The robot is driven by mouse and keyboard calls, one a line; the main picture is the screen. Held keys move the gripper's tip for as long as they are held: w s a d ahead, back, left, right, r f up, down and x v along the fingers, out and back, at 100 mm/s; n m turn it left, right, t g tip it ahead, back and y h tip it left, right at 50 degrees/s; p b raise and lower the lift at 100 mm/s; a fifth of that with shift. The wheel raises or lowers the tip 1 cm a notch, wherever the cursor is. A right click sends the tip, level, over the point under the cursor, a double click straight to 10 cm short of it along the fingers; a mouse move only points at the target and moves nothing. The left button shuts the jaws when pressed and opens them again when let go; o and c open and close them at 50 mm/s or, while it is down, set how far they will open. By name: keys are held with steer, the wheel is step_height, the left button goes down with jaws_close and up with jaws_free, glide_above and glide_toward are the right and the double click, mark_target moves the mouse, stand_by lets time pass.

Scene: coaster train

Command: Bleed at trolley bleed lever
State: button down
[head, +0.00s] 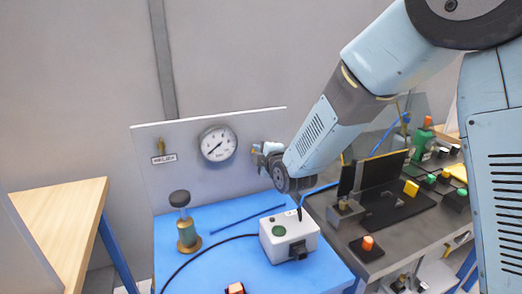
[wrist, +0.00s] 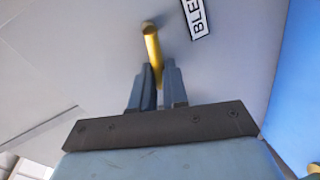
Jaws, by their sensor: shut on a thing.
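The bleed lever is a slim yellow bar with a rounded end (wrist: 152,45), standing out from a grey panel (wrist: 235,60) in the wrist view. A white label (wrist: 197,14) beside it shows the letters "BLE"; the rest is cut off. My gripper (wrist: 155,72) has its two blue-grey fingers closed around the lever, whose end reaches beyond the fingertips. In the head view, my gripper (head: 260,155) is at the upright panel (head: 190,192), right of the round gauge (head: 218,143). The lever is largely hidden there.
Another small yellow handle (head: 161,145) sits over a label left of the gauge. A dark, cluttered bench (head: 395,225) lies to the right.

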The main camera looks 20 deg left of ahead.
steer(key=shift+s+a+f+n+h, duration=0.15)
steer(key=shift+f+n, duration=0.15)
steer(key=shift+n, duration=0.25)
steer(key=shift+s+d+f+n+h, duration=0.15)
steer(key=shift+f+n, duration=0.15)
steer(key=shift+n, duration=0.25)
steer(key=shift+w+a+f, duration=0.1)
steer(key=c, duration=1.1)
jaws_free()
steer(key=shift+c, duration=0.2)
steer(key=shift+t, duration=0.3)
steer(key=v, duration=1.3)
steer(key=shift+d, duration=0.3)
